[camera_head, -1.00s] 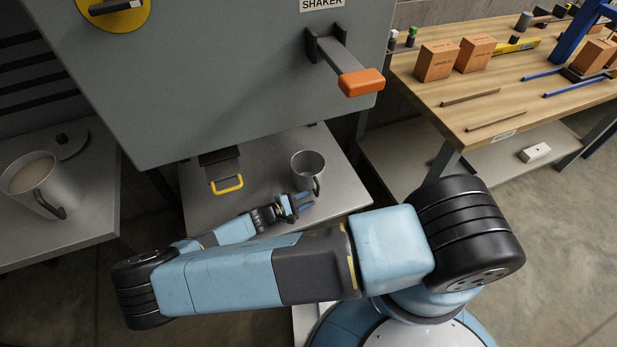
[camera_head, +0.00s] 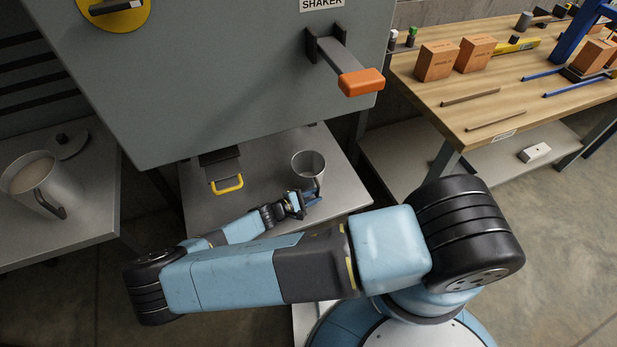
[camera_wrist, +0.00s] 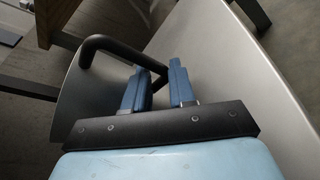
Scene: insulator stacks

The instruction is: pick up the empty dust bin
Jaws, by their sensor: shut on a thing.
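The empty dust bin (camera_head: 309,162) is a grey metal cup with a dark handle. It stands upright on the grey shelf under the shaker. In the wrist view its curved dark handle (camera_wrist: 108,42) runs down to my blue fingers, and its grey wall (camera_wrist: 92,98) shows at the left. My gripper (camera_head: 312,198) is at the near side of the bin, low over the shelf. In the wrist view my gripper (camera_wrist: 160,82) has its fingers on either side of the handle's end, shut on it. The bin's base is partly hidden.
A second bin (camera_head: 34,176) with pale contents stands on the left table, a round lid (camera_head: 68,142) behind it. The grey shaker cabinet (camera_head: 230,80) overhangs the shelf (camera_head: 262,165). A yellow handle (camera_head: 228,184) lies left of the bin. A wooden workbench (camera_head: 500,85) stands at right.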

